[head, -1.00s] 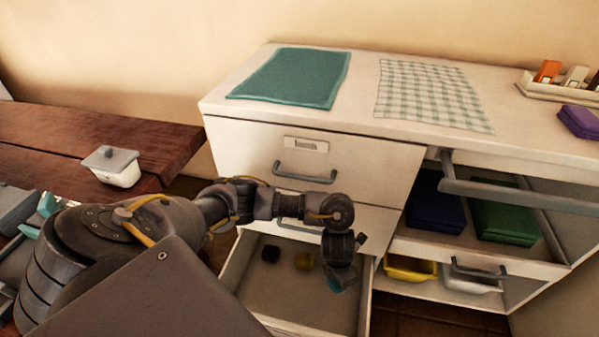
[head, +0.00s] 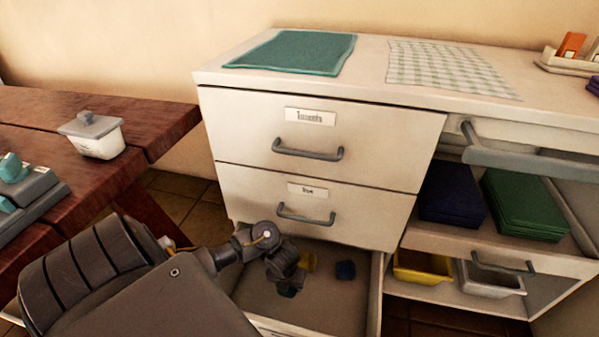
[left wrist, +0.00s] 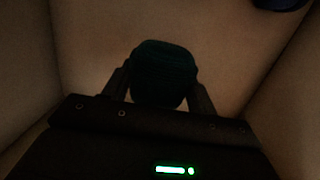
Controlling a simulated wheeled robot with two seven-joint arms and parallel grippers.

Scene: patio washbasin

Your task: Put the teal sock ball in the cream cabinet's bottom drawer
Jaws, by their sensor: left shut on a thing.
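The teal sock ball (left wrist: 165,75) is between the two fingers of my left gripper (left wrist: 162,90), which is shut on it. In the head view my left gripper (head: 288,284) reaches down into the open bottom drawer (head: 372,300) of the cream cabinet (head: 320,120), and the ball (head: 289,291) shows only as a small dark patch at its tip. In the left wrist view the drawer walls surround the ball. Whether it touches the drawer floor I cannot tell. My right gripper is not in view.
Two drawers above are closed. An open shelf at right holds a purple stack (head: 450,193) and a green stack (head: 525,203). A wooden table (head: 165,130) stands at left.

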